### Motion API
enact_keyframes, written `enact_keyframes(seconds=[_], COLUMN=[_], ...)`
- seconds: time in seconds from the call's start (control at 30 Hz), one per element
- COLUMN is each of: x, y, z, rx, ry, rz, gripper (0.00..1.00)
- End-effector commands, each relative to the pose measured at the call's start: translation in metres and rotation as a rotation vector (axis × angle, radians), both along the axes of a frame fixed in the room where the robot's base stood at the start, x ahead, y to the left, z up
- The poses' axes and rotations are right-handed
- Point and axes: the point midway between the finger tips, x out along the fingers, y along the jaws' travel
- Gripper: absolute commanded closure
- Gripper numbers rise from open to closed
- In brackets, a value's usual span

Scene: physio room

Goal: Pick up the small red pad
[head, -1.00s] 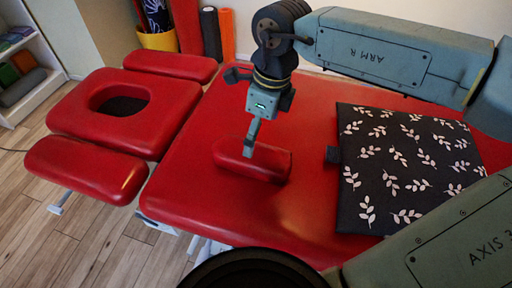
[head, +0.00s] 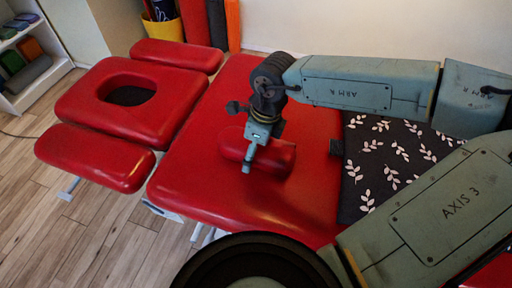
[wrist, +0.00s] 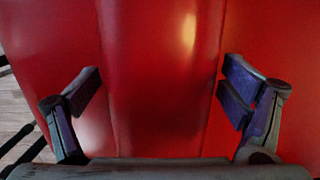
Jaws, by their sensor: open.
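The small red pad (head: 280,158), a short rounded bolster, lies on the red treatment table (head: 200,182). My gripper (head: 249,164) is over the pad in the head view and hides part of it. In the wrist view the pad (wrist: 160,75) runs up the middle of the picture. My open gripper (wrist: 163,95) has one finger on each side of it, with a gap showing at both sides. How far the fingertips reach down beside the pad is hard to tell.
A dark cushion with white leaves (head: 385,160) lies on the table to the right, partly behind my arm. The red headrest (head: 75,108) with armrests is at the left. Bare red table surrounds the pad in front and to the left.

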Motion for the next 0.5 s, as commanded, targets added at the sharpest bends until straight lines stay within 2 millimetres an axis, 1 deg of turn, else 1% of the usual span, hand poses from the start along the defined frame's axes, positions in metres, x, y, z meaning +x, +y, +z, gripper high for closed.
enact_keyframes(seconds=[0.07, 0.5], x=[0.0000, -0.0001], y=[-0.0001, -0.0001], z=[0.0001, 0.0004], rx=[0.000, -0.001], ry=[0.000, 0.000], rz=[0.000, 0.000], gripper=[0.10, 0.39])
